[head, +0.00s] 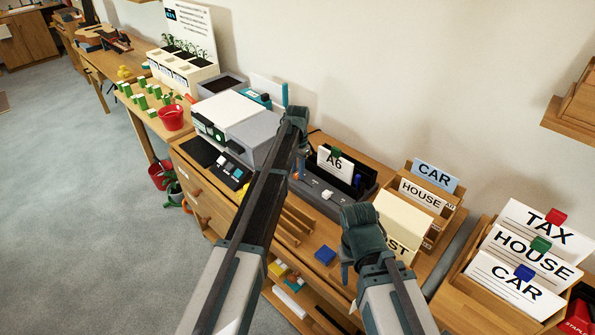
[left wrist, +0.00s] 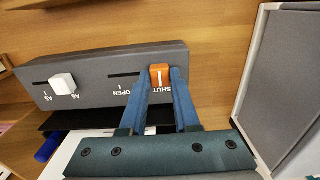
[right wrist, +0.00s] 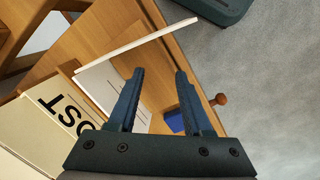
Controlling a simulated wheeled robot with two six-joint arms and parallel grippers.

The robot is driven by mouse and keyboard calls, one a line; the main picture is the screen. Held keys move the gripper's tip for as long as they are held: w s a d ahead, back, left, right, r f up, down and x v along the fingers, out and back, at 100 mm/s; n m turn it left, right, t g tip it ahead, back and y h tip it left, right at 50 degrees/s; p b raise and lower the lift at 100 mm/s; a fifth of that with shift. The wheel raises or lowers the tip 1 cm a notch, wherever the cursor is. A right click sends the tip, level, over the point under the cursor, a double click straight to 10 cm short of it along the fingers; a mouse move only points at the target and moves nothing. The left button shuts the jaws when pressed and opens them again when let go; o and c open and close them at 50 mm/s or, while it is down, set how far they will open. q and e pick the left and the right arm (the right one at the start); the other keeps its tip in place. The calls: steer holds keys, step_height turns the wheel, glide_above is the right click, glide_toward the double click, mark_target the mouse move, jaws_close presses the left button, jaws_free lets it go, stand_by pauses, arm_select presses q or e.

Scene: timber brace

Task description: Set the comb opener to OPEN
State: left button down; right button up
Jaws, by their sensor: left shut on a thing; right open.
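The comb opener is a dark grey machine (head: 318,200) on the wooden bench; its slotted panel (left wrist: 110,68) appears upside down in the left wrist view. An orange knob (left wrist: 160,72) stands at the SHUT end of its slot, and the OPEN label lies to its left in that view. My left gripper (left wrist: 161,78) is shut on the orange knob, one finger on each side. In the head view my left arm hides part of the machine. My right gripper (right wrist: 153,75) is open and empty; it is also in the head view (head: 346,274).
A white sliding knob (left wrist: 63,83) sits in the panel's other slot, beside A5 and A6 labels. A white A6 card (head: 336,162) stands behind the panel. A grey-white machine (head: 245,125) stands to the left. Card trays (head: 430,200) and a blue block (head: 325,255) are near my right gripper.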

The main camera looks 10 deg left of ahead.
mark_target(311, 186)
arm_select(q)
steer(key=s+d, duration=0.2)
steer(key=d, duration=0.1)
steer(key=s+d, duration=0.1)
steer(key=d, duration=0.1)
steer(key=shift+s+d, duration=0.2)
steer(key=shift+s, duration=0.1)
steer(key=c, duration=0.6)
jaws_free()
steer(key=shift+d, duration=0.1)
steer(key=shift+c, duration=0.2)
steer(key=shift+r+p, duration=0.45)
arm_select(e)
steer(key=shift+r, duration=0.45)
arm_select(q)
step_height(311, 186, up, 13)
steer(key=p, duration=1.3)
arm_select(e)
step_height(311, 186, up, 13)
arm_select(q)
steer(key=shift+f, duration=0.1)
arm_select(e)
steer(key=shift+f, duration=0.1)
